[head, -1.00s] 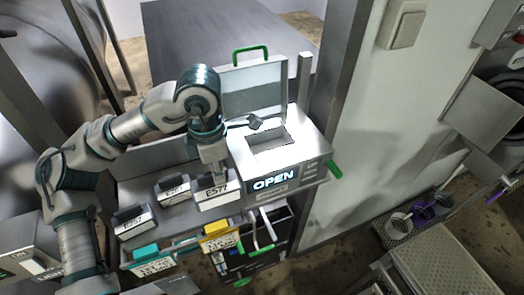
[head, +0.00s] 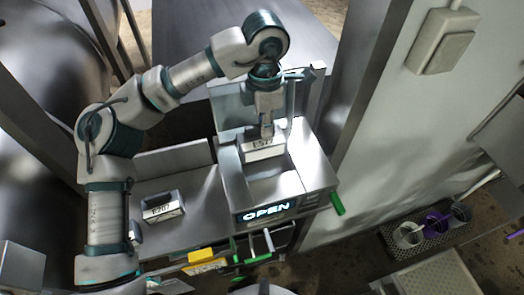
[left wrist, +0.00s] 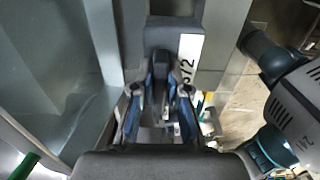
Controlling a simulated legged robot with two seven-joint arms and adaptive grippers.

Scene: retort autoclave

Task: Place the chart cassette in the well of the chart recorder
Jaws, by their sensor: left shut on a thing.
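My left gripper (head: 267,130) is shut on the chart cassette (head: 264,150), a grey block with a white label reading about "E577". It holds the cassette over the top of the chart recorder (head: 312,165), near the raised lid. The recorder's display (head: 266,211) reads "OPEN". In the left wrist view the fingers (left wrist: 160,108) close on the cassette, whose label (left wrist: 188,62) shows at the top. My right gripper is not in view.
A green handle (head: 337,203) sticks out at the recorder's right. Yellow and green tabs are below. A basket with cups (head: 428,233) lies at right, beyond a wall panel.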

